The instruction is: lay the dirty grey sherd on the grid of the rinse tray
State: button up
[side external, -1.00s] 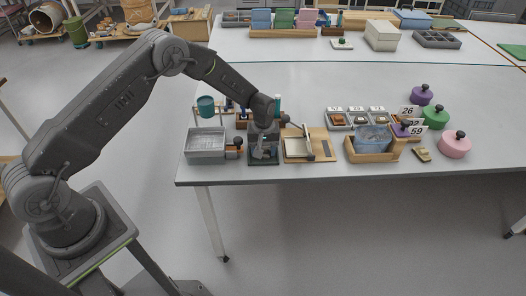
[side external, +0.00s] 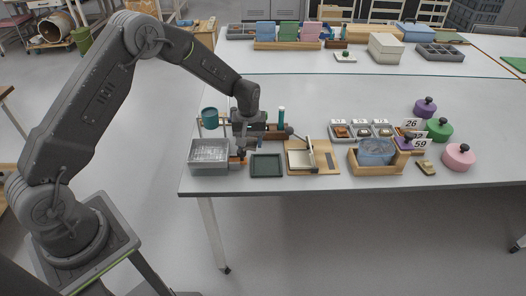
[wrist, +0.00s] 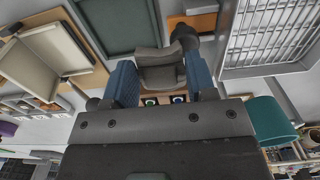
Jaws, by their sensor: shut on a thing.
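The dirty grey sherd (wrist: 160,75) is between the two blue finger pads of my gripper (wrist: 162,84) in the wrist view, and my gripper is shut on it. In the side view my gripper (side external: 242,148) is above the table, behind the dark green tray and to the right of the rinse tray; the sherd is hard to make out there. The rinse tray (side external: 209,170) is a grey box at the table's left front. Its wire grid (wrist: 272,45) fills the upper right of the wrist view, with no sherd visible on it.
The empty dark green tray (side external: 266,164) lies just right of the rinse tray. A wooden block with a dark knob (side external: 238,168) stands between them. A teal cup (side external: 209,118) is behind the rinse tray. A wooden board (side external: 325,160) with a pale tray is to the right.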

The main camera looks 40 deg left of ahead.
jog(key=s+a+r, duration=0.2)
jog(key=a+r, duration=0.1)
jog(key=r, duration=0.4)
jog(key=s+a+r, duration=0.2)
jog(key=a+r, duration=0.2)
jog(key=r, duration=0.3)
jog(key=s+a, duration=1)
jog(key=s, duration=0.4)
send_over(209, 154)
notch_tip(209, 154, down, 12)
jog(key=shift+s+d+f, duration=0.1)
jog(key=shift+f, duration=1.95)
jog(key=shift+f, duration=0.15)
jog(key=o, duration=0.9)
